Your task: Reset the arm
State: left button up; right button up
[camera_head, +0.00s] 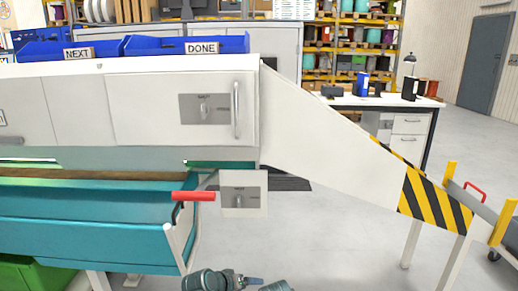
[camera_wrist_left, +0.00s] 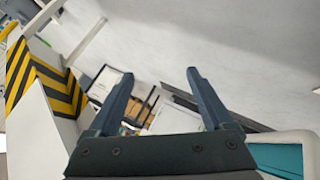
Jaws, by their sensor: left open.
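My right gripper is not in view.
Blue NEXT and DONE bins (camera_head: 187,46) sit on top. A desk (camera_head: 385,101) stands behind.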

pick_arm(q)
jog(key=s+a+f+m+g+y, duration=0.1)
jog(key=s+a+f+g+y, duration=0.2)
jog(key=s+a, duration=0.3)
jog(key=s+a+f+g+y, duration=0.3)
jog(key=s+a+f+g, duration=0.15)
jog(key=a, duration=0.35)
jog(key=s+d+r+m+y+p, duration=0.1)
jog(key=s+d+r+m+p, duration=0.15)
jog(key=d, duration=0.35)
jog(key=s+d+r+m+p, duration=0.1)
jog(key=s+d+r+m, duration=0.1)
jog(key=s+d, duration=0.3)
notch_tip(320, 180, up, 37)
jog(key=w+p, duration=0.1)
jog(key=p, duration=3.6)
jog(key=shift+w+d+r+p, duration=0.15)
jog(key=shift+w+d+p, duration=0.15)
jog(key=shift+d, duration=0.15)
jog(key=shift+n, duration=0.25)
